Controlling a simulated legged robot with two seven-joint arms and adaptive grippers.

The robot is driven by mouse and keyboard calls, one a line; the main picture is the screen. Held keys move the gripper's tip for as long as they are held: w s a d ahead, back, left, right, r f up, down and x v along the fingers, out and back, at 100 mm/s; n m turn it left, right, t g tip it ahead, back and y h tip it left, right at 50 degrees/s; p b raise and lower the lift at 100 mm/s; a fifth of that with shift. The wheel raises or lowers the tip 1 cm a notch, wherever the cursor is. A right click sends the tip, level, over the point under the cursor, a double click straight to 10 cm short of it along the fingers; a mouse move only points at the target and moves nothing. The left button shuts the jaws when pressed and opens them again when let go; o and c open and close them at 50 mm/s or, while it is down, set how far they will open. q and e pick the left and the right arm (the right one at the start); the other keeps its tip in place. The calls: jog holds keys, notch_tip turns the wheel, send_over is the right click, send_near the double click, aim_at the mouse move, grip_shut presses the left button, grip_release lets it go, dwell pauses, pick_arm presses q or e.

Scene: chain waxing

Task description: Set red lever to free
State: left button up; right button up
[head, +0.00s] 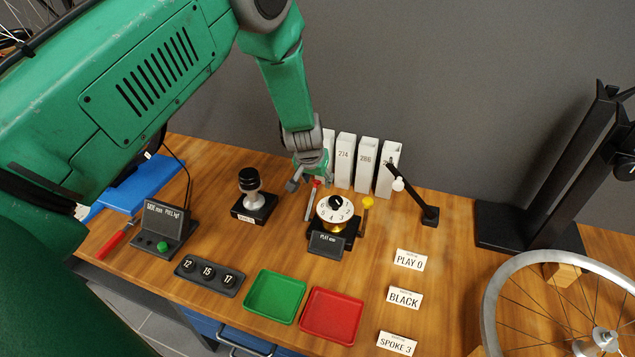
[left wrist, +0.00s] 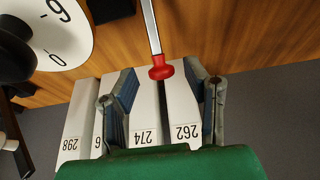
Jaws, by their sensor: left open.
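The red lever (head: 316,184) has a metal shaft and a red knob and stands at the left of the round numbered dial (head: 335,208). In the left wrist view, the red knob (left wrist: 161,72) lies around the mouth of the open fingers, with clear space on both sides. My left gripper (head: 309,174) is open and empty, just behind and above the red knob; it also shows in the left wrist view (left wrist: 163,92). I cannot tell which setting the lever is at. The yellow lever (head: 367,202) stands at the dial's right. My right gripper is out of view.
White numbered boxes (head: 345,160) stand close behind the gripper. A black knob stand (head: 252,200) is at the left. Green (head: 274,297) and red (head: 331,316) trays lie in front.

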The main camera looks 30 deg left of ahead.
pick_arm(q)
jog(key=shift+w+a+f, duration=0.1)
jog(key=shift+a+f, duration=0.05)
jog(key=shift+f, duration=0.05)
grip_shut()
